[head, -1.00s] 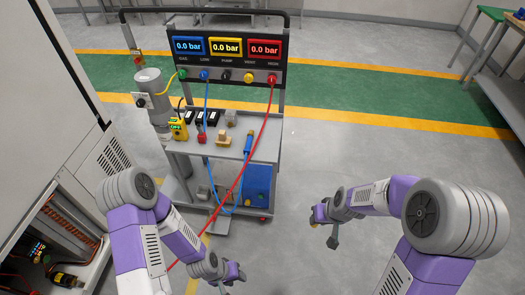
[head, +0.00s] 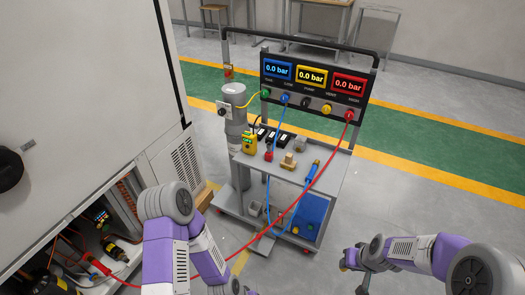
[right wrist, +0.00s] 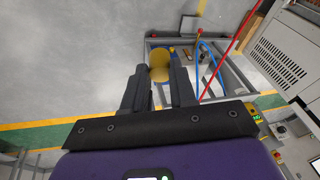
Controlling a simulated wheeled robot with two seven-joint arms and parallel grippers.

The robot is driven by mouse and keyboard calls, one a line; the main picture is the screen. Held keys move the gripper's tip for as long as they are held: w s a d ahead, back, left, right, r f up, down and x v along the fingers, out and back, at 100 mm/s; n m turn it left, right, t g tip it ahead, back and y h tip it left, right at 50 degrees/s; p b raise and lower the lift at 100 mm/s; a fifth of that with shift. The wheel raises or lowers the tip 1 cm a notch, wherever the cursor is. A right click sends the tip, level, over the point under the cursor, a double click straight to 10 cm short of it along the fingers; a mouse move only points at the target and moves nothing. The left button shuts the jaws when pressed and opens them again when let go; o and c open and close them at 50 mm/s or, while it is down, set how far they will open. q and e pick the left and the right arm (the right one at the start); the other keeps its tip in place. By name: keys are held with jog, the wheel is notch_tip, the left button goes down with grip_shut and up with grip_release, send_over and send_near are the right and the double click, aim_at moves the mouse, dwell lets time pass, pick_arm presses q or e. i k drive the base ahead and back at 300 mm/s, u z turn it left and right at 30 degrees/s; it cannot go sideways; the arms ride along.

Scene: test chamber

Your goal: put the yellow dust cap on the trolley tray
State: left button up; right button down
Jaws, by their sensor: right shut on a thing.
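The yellow dust cap (right wrist: 160,66) is between the fingers of my right gripper (right wrist: 163,84), which is shut on it. The trolley tray (head: 300,177) is the grey upper shelf below the gauge panel, apart from the cap. My left gripper (head: 236,288) is cut off by the bottom edge, and its fingers cannot be made out.
A red hose (head: 318,180) crosses in front of the trolley towards the open cabinet (head: 105,225) at left. Floor right of the trolley is clear.

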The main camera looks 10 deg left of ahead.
aim_at(328, 183)
jog(key=u, duration=0.55)
jog(key=i, duration=1.55)
jog(key=z, duration=0.6)
